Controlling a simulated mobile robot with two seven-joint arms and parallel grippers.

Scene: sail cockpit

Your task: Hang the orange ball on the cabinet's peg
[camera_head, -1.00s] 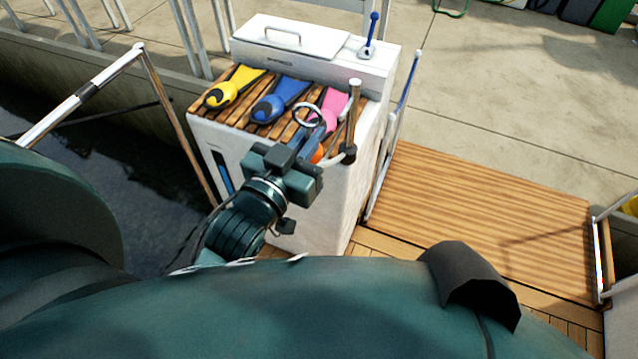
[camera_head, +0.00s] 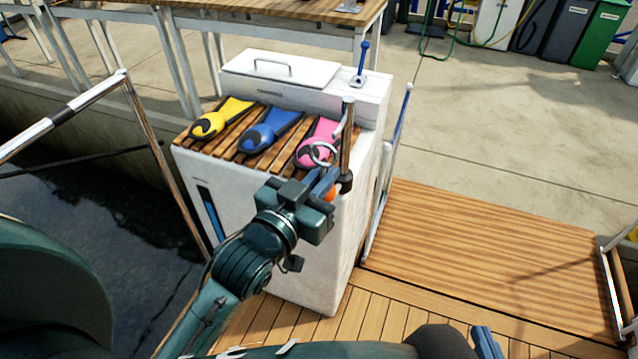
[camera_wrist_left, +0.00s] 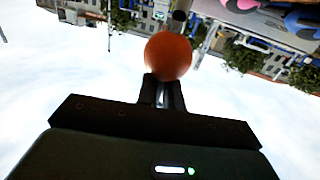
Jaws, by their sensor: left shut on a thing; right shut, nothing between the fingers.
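My left gripper (camera_head: 325,185) is shut on the orange ball (camera_head: 329,194), at the near right corner of the white cabinet (camera_head: 285,255). A pale ring (camera_head: 313,153) stands just above the ball, left of the peg (camera_head: 346,140), an upright brown post with a pale top and dark base. I cannot tell whether the ring touches the peg. My right gripper (camera_head: 487,343) shows partly at the bottom edge, shut and empty.
Yellow (camera_head: 210,124), blue (camera_head: 262,136) and pink (camera_head: 312,150) fins lie on the cabinet's slatted top. A railing (camera_head: 388,170) stands right of the cabinet. Water (camera_head: 100,210) lies left; a wooden gangway (camera_head: 490,250) lies right.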

